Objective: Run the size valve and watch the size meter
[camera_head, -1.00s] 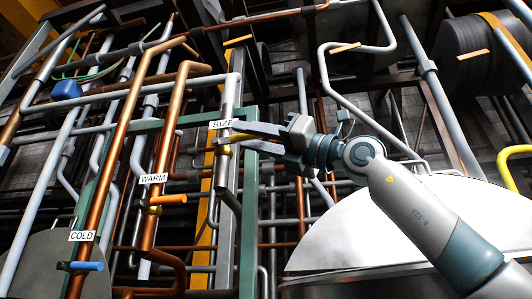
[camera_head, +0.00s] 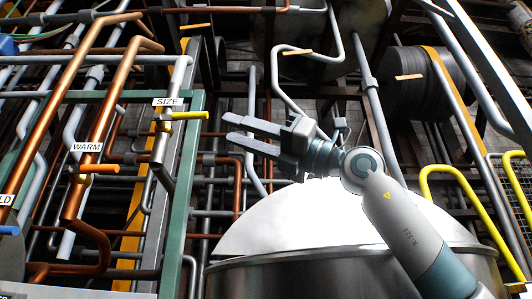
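The size valve has a yellow handle (camera_head: 189,115) that points right from a grey vertical pipe (camera_head: 170,128), under a white label reading SIZE (camera_head: 168,101). My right gripper (camera_head: 227,128) is just right of the handle's tip in the picture. Its two fingers are apart, with nothing visible between them, and a small gap shows between them and the handle. I cannot make out a size meter in this view. My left gripper is not in view.
An orange handle (camera_head: 100,168) sits under a WARM label (camera_head: 87,147). A blue handle (camera_head: 9,230) is at the left edge. Pipes crowd the left. A large silver drum (camera_head: 310,225) stands below my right arm, with yellow rails (camera_head: 455,172) to its right.

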